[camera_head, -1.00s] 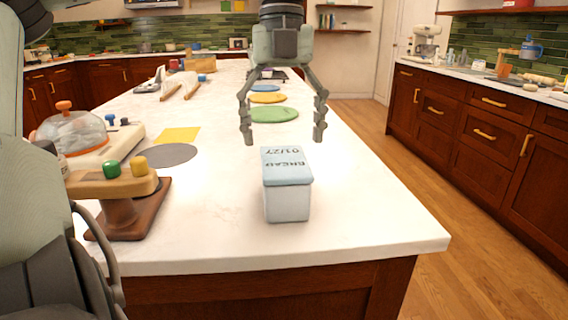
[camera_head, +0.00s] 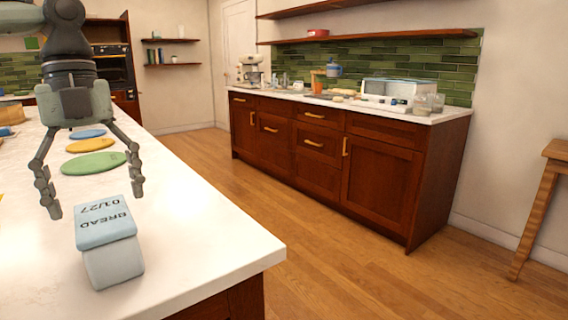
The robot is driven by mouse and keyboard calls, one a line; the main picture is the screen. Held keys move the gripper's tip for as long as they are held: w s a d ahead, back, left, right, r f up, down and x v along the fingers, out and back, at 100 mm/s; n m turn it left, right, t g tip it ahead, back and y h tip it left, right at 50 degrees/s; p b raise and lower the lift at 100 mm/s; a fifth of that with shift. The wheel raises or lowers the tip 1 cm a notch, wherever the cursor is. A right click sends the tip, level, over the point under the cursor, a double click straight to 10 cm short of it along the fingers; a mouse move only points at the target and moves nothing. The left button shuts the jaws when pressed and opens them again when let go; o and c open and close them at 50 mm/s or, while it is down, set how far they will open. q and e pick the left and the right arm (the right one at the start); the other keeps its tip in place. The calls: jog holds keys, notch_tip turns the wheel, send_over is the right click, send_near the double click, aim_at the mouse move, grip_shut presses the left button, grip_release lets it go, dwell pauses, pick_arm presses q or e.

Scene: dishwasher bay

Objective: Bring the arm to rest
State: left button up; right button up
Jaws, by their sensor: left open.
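My left gripper (camera_head: 96,204) hangs from the top left in the head view, its two fingers spread wide and empty. It is above the white island counter, just behind and above a bread box (camera_head: 112,266). The box is white with a light blue lid marked "BREAD 01/27", and it stands upright near the counter's front edge. The fingers appear apart from the box. My right gripper is not in view.
The island counter (camera_head: 205,245) holds green (camera_head: 93,163), yellow (camera_head: 90,145) and blue (camera_head: 87,134) discs behind the box. Open wooden floor (camera_head: 310,225) lies to the right. A back counter (camera_head: 335,105) carries a toaster-like appliance (camera_head: 392,94). A wooden stool (camera_head: 535,215) stands far right.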

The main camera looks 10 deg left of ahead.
aim_at(103, 215)
pick_arm(q)
jog(key=f, duration=0.5)
jog(key=d+f, duration=0.1)
jog(key=f, duration=0.1)
jog(key=shift+s+f, duration=0.25)
jog(key=shift+s, duration=0.1)
jog(key=shift+r, duration=1.95)
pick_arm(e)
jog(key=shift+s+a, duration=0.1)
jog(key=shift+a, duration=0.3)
